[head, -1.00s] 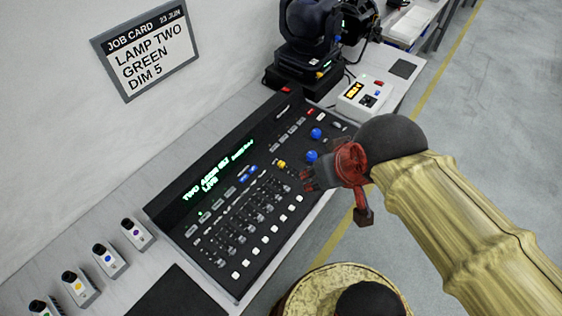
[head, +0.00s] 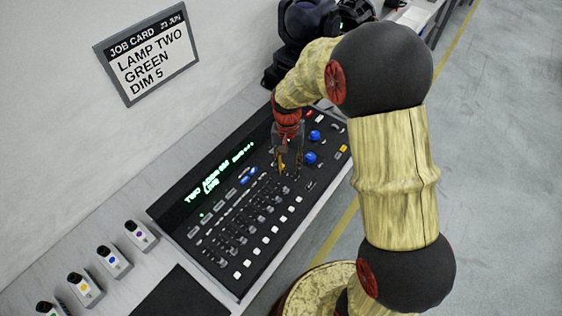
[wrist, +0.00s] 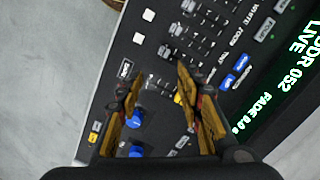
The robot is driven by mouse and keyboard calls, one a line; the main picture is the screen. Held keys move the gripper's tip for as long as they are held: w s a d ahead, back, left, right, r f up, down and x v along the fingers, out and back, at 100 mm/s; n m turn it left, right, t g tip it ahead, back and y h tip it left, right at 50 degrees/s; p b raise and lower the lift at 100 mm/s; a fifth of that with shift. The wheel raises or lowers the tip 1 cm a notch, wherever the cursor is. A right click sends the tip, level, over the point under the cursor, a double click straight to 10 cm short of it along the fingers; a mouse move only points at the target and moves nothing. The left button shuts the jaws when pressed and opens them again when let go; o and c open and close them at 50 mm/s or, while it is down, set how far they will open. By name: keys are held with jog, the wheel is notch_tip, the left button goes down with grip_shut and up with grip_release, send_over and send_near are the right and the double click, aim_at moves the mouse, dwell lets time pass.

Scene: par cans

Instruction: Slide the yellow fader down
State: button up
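The yellow fader cap (wrist: 178,98) shows in the wrist view at the inner edge of my right-hand finger, which partly hides it. It belongs to the black lighting console (head: 203,217), and is at the display end of its slot. In the head view my gripper covers the fader, so I cannot pick it out clearly. My gripper (head: 283,166) points down over the upper right of the fader bank. In the wrist view my gripper (wrist: 156,76) is open, its two fingers apart with nothing held. I cannot tell whether a finger touches the cap.
Dark faders (head: 231,236) and white buttons (head: 261,240) lie to the left. Blue knobs (head: 311,157) stand close on the right. The green-lettered display (head: 207,184) is behind. Small lamp units (head: 114,262) stand on the bench at left. A job card (head: 149,55) hangs on the wall.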

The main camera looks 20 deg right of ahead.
jog(key=w+f+m, duration=0.1)
jog(key=w+f, duration=0.1)
jog(key=w+f+m, duration=0.1)
jog(key=w+f, duration=0.1)
jog(key=shift+w, duration=0.35)
jog(key=w+m, duration=0.1)
jog(key=w, duration=0.1)
jog(key=w+r+m+t, duration=0.1)
jog(key=w, duration=0.1)
jog(key=shift+r, duration=0.15)
jog(key=shift+m, duration=0.8)
jog(key=shift+f+b, duration=0.6)
jog(key=shift+f, duration=3.25)
jog(key=shift+c, duration=1.2)
grip_shut()
